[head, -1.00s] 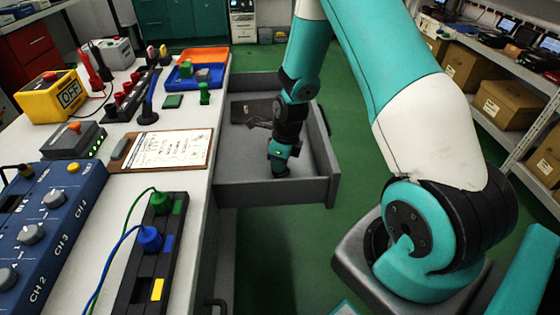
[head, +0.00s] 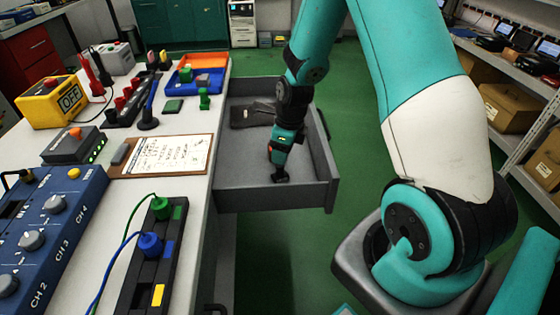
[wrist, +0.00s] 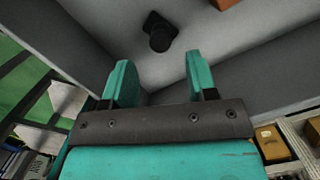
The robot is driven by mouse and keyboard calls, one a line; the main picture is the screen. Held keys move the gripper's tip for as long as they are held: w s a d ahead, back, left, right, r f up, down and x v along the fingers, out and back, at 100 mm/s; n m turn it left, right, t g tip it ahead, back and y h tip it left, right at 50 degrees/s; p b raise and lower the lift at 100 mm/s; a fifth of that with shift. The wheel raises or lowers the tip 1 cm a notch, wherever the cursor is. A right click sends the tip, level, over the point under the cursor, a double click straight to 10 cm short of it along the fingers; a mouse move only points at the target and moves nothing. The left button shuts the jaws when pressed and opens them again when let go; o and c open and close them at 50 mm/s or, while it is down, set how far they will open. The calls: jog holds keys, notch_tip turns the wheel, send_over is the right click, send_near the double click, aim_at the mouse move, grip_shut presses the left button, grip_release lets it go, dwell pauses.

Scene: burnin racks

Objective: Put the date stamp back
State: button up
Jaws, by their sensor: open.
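A small black object with a rounded knob, which looks like the date stamp (wrist: 159,33), stands on the pale floor of the open drawer in the wrist view. My gripper (wrist: 160,75) is open and empty. Its two teal fingers are apart, and the black object is beyond their tips, clear of them. In the head view my gripper (head: 279,158) points down into the drawer (head: 262,196) near its front right, with a small black shape right under it. The fingers are too small there to make out.
A dark flat item (head: 252,114) lies at the back of the drawer. The drawer walls stand close around my gripper. The bench at left holds a clipboard (head: 165,154), a blue tray (head: 182,88), a yellow meter (head: 52,102) and a blue power unit (head: 55,235). Shelves with boxes stand at right.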

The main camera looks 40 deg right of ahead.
jog(key=s+a+r+n+y, duration=0.1)
jog(key=s+a+r+n, duration=0.2)
jog(key=a+r+n, duration=0.85)
jog(key=s+a+r+n+y, duration=0.1)
jog(key=s+a+r+n, duration=0.4)
jog(key=s+n, duration=0.4)
jog(key=s+a+r+n+g+y, duration=0.1)
jog(key=s+a+r+n, duration=0.5)
jog(key=n, duration=1)
jog(key=s, duration=0.3)
jog(key=shift+s+a+g, duration=0.2)
jog(key=shift+s+g, duration=0.1)
jog(key=shift+r, duration=0.1)
jog(key=shift+c, duration=0.3)
